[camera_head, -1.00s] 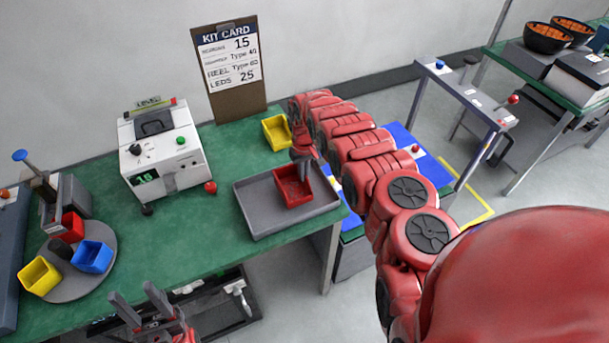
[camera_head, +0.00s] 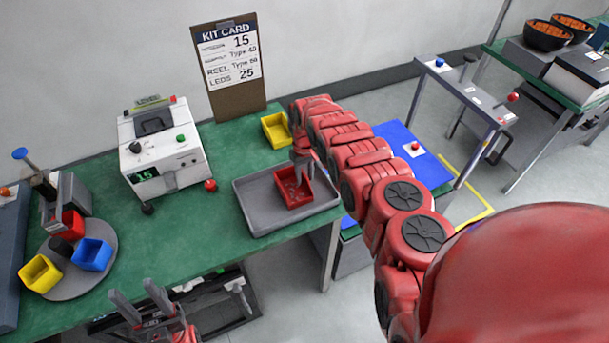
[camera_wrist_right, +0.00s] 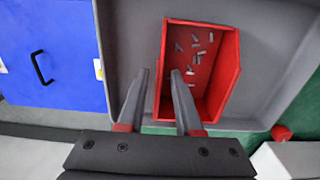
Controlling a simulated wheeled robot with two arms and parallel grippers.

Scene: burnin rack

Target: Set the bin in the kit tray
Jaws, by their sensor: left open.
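The red bin (camera_head: 291,194) sits inside the grey kit tray (camera_head: 256,208), toward its right side, and looks level. In the right wrist view the bin (camera_wrist_right: 207,95) holds several small grey pieces, and the grey tray floor (camera_wrist_right: 268,50) shows around it. My right gripper (camera_head: 302,176) is open at the bin. In the wrist view its fingers (camera_wrist_right: 160,80) straddle one bin wall, one finger outside and one inside, with gaps to the wall. My left gripper (camera_head: 139,298) is open and empty at the bench's front edge.
A yellow bin (camera_head: 276,130) stands behind the tray. A white counting machine (camera_head: 165,150) stands to its left. A round turntable (camera_head: 75,284) at far left carries red, blue and yellow bins. A kit card (camera_head: 230,65) stands at the back.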

